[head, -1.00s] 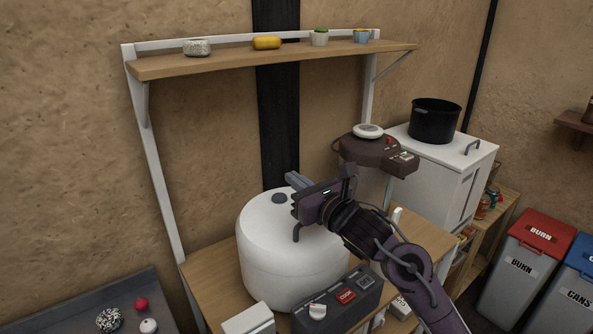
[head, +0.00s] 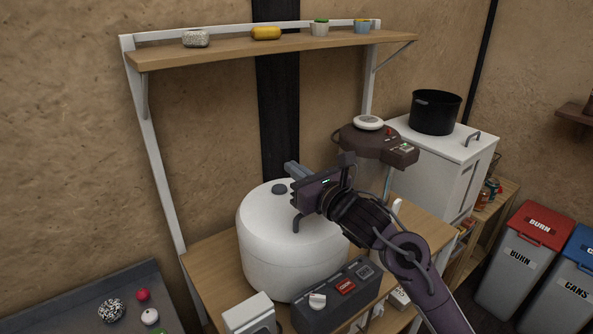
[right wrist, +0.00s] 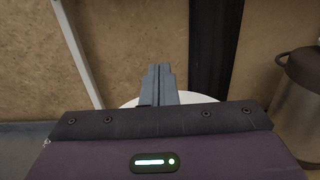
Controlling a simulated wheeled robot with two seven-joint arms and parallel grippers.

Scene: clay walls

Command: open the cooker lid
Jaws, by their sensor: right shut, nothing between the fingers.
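The white, rounded cooker (head: 275,250) stands on the wooden table. Its domed lid (head: 262,212) looks closed, with a dark round cap (head: 279,189) on top. A dark hooked handle (head: 296,223) shows at the lid's right side, partly beneath my gripper. My right gripper (head: 291,169) is shut and empty, with its grey fingers above the back right of the lid. In the right wrist view the two fingers (right wrist: 160,85) lie together, with a strip of the white cooker (right wrist: 195,98) behind them. My left gripper is not in view.
A dark control box (head: 338,295) with a red COOK button and white knob sits before the cooker. A brown round appliance (head: 372,142) stands behind right. A shelf (head: 225,62) with small items hangs above. A black pot (head: 435,112) stands on a white cabinet.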

